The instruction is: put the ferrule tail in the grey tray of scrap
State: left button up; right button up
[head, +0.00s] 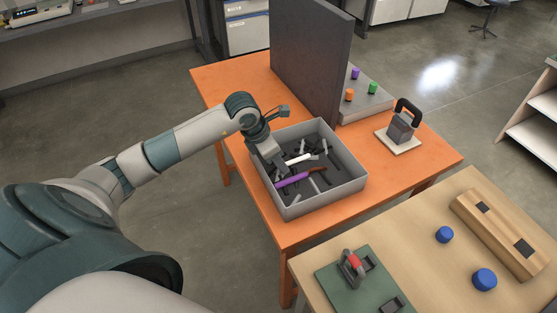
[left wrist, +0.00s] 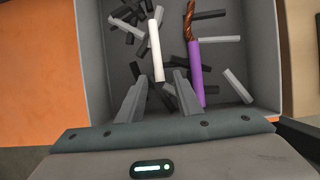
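The grey tray (head: 349,178) of scrap stands on the orange table and also shows in the left wrist view (left wrist: 96,45). In it lie a white piece (left wrist: 155,50) with a narrow pale tip and a purple piece (left wrist: 196,75) with twisted copper strands at one end. The white one may be the ferrule tail; I cannot be sure. The white (head: 299,159) and purple (head: 292,181) pieces also show in the head view. My left gripper (left wrist: 162,77) is over the tray, fingers apart and empty, the white piece's near end showing between the fingertips. My right gripper is out of view.
Dark and grey scraps (left wrist: 130,33) litter the tray. A tall dark panel (head: 308,60) stands behind it. A black-handled block (head: 402,124) is at the right.

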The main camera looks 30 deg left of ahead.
pick_arm(q)
jog(key=shift+r, duration=0.1)
jog(key=b+v, duration=0.3)
jog(key=v, duration=0.9)
jog(key=shift+w, duration=0.1)
dwell(1.3)
